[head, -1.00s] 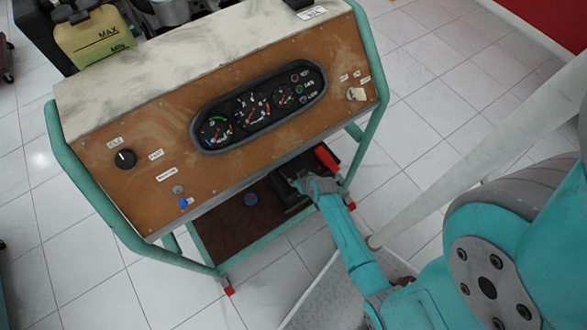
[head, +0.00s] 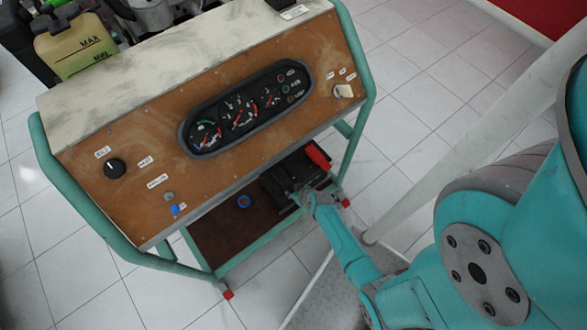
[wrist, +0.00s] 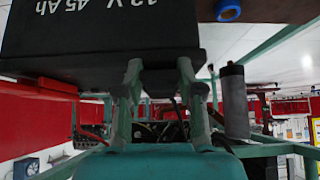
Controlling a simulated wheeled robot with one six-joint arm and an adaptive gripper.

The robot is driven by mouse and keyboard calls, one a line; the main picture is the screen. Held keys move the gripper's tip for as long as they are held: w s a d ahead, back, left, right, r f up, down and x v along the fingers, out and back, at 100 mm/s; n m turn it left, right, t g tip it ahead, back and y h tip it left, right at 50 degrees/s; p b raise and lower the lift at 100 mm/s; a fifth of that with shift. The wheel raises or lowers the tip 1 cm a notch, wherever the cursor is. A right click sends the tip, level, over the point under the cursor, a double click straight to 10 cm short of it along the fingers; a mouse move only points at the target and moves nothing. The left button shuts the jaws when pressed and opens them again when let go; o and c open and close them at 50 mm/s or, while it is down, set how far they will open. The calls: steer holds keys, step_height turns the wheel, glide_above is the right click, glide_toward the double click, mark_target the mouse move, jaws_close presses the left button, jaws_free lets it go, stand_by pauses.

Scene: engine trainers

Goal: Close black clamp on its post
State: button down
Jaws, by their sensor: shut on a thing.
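The battery (head: 283,181) is a black box on the lower shelf of the trainer, with a red cover (head: 317,156) at its far right end. In the wrist view the battery (wrist: 60,45) fills the upper left, with white lettering upside down. My gripper (head: 303,196) is at the battery's near right side. In the wrist view my gripper (wrist: 160,75) has its two fingers a little apart at the battery's edge, with a dark piece between them. This piece seems to be the black clamp (wrist: 160,78), mostly hidden. The post and its fit in the clamp cannot be seen.
The instrument panel (head: 240,110) overhangs the shelf. The green frame's right leg (head: 352,150) stands close to my gripper. A dark cylinder (wrist: 234,102) stands right of the fingers in the wrist view.

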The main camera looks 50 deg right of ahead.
steer(key=shift+s+a+f, duration=0.2)
steer(key=shift+s+f, duration=0.15)
steer(key=shift+f, duration=0.05)
steer(key=c, duration=0.9)
jaws_free()
steer(key=shift+o, duration=0.9)
steer(key=shift+d, duration=0.1)
steer(key=shift+w+r, duration=0.15)
steer(key=shift+r, duration=0.1)
steer(key=v, duration=1.1)
steer(key=shift+s+r, duration=0.25)
steer(key=shift+r, duration=0.05)
